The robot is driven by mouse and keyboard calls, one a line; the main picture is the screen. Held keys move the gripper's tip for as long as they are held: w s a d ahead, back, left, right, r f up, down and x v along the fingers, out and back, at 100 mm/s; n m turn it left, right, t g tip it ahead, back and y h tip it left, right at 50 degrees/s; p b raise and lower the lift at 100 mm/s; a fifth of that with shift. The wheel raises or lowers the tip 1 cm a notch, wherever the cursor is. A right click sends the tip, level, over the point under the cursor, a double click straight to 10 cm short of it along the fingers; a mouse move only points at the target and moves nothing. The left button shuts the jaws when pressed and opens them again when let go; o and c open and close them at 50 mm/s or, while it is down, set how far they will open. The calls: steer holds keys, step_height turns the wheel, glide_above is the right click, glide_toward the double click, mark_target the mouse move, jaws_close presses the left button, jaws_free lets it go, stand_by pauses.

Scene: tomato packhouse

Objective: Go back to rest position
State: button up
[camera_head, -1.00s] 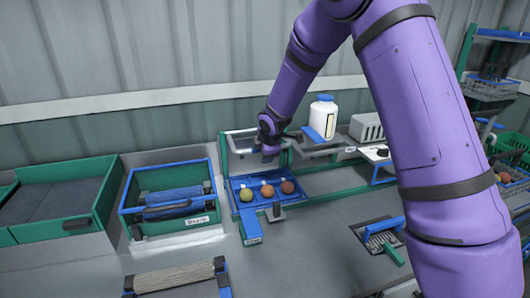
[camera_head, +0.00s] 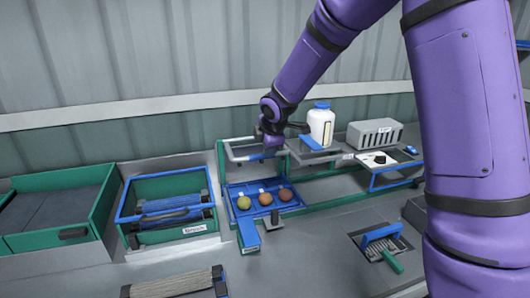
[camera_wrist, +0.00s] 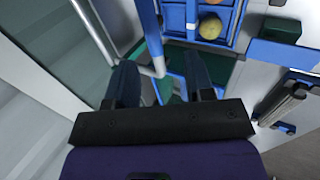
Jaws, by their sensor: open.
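My gripper (camera_wrist: 165,90) shows in the wrist view with its two dark fingers apart and nothing between them. In the head view my gripper (camera_head: 271,150) is at the end of my purple arm, above the back of the blue tray (camera_head: 236,192) and close to the frame with the pale rail. Three round fruits sit in a row in the tray: a yellow-green one (camera_head: 244,203), an orange one (camera_head: 265,199) and a redder one (camera_head: 285,195). The yellow-green fruit also shows at the top of the wrist view (camera_wrist: 210,27). The fingertips are too small to make out in the head view.
A white bottle with a blue cap (camera_head: 320,125) stands on a shelf just right of my gripper. A grey slotted box (camera_head: 374,134) is farther right. A green-and-blue crate (camera_head: 127,204) and a roller (camera_head: 174,284) are left.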

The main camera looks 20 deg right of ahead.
steer(key=shift+v, duration=0.8)
steer(key=s+d+r+m+h, duration=0.1)
steer(key=s+d+r+m, duration=0.2)
steer(key=s+r+m, duration=0.35)
steer(key=s+d+r+m, duration=0.3)
steer(key=s+r, duration=0.4)
steer(key=s, duration=0.4)
steer(key=s+d+r+m+g+y, duration=0.1)
steer(key=s+m, duration=0.7)
steer(key=s, duration=1.3)
steer(key=shift+r, duration=0.2)
steer(key=shift+m, duration=0.25)
